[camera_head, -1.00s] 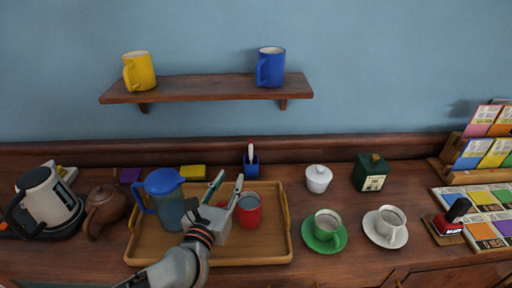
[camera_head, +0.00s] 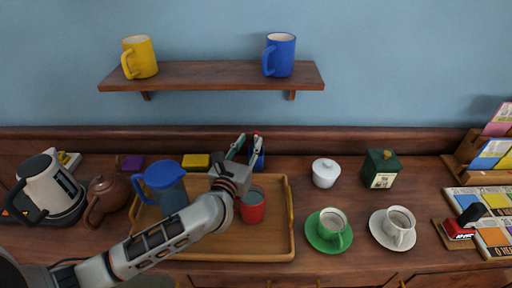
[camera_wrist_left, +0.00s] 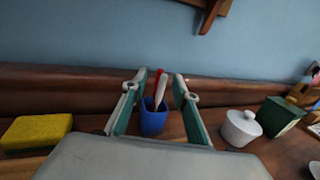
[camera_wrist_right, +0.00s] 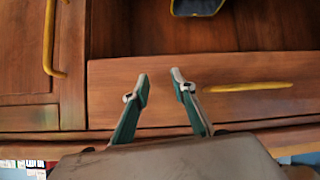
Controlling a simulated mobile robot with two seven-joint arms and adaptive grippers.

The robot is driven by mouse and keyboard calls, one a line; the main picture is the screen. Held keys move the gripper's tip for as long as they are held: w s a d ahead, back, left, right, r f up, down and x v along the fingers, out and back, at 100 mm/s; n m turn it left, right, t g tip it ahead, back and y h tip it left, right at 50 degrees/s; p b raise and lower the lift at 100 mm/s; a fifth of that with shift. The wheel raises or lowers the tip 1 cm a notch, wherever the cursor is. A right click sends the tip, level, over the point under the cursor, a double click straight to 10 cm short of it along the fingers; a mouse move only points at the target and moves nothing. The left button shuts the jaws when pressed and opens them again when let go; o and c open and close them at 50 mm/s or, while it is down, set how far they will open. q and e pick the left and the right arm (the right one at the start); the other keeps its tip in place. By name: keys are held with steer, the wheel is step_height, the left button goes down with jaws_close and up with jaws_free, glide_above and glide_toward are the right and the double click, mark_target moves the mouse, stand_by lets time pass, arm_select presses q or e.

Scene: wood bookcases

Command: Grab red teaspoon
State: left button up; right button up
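The red teaspoon (camera_wrist_left: 159,85) stands in a small blue cup (camera_wrist_left: 153,121) at the back of the counter, with something white beside its handle. In the head view the blue cup (camera_head: 257,160) is partly hidden by my left gripper (camera_head: 244,147). My left gripper is open and empty. In the left wrist view its fingers (camera_wrist_left: 157,92) appear on either side of the spoon and cup, which look to lie ahead of the fingertips. My right gripper (camera_wrist_right: 160,82) is open and empty, facing the wooden drawer fronts. It is not in the head view.
Below my left arm is a wooden tray (camera_head: 270,243) with a blue-lidded jug (camera_head: 168,187) and a red mug (camera_head: 253,206). A yellow sponge (camera_head: 196,161) lies left of the blue cup. A white sugar bowl (camera_head: 326,173) and green box (camera_head: 379,168) stand right.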

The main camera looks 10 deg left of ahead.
mark_target(255, 132)
arm_select(q)
steer(key=w, duration=0.4)
steer(key=shift+d, duration=0.35)
jaws_close()
